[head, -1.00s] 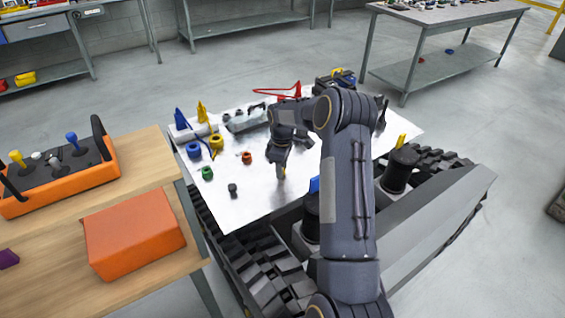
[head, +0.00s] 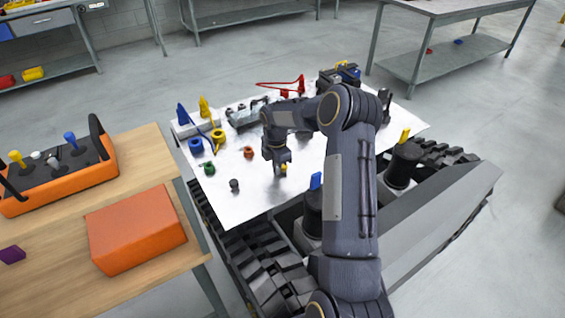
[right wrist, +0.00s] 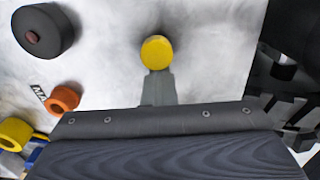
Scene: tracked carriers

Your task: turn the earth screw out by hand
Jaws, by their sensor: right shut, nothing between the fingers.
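A round yellow knob (right wrist: 157,52) stands on the pale panel (head: 235,210) and shows small in the head view (head: 284,168). It is the likely earth screw, though no label on it can be read. My right gripper (head: 280,163) points down at this knob with its fingers shut and nothing between them. In the right wrist view the grey fingers (right wrist: 160,86) end right at the knob's edge; whether they touch it I cannot tell. My left gripper is not in view.
On the panel are a black cylinder (right wrist: 43,30), an orange ring-like part (right wrist: 62,98), a green part (head: 209,168), a blue part (head: 196,146) and a yellow part (head: 218,136). Black tracks (head: 265,275) lie below. A wooden table (head: 150,175) with an orange box (head: 135,230) stands left.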

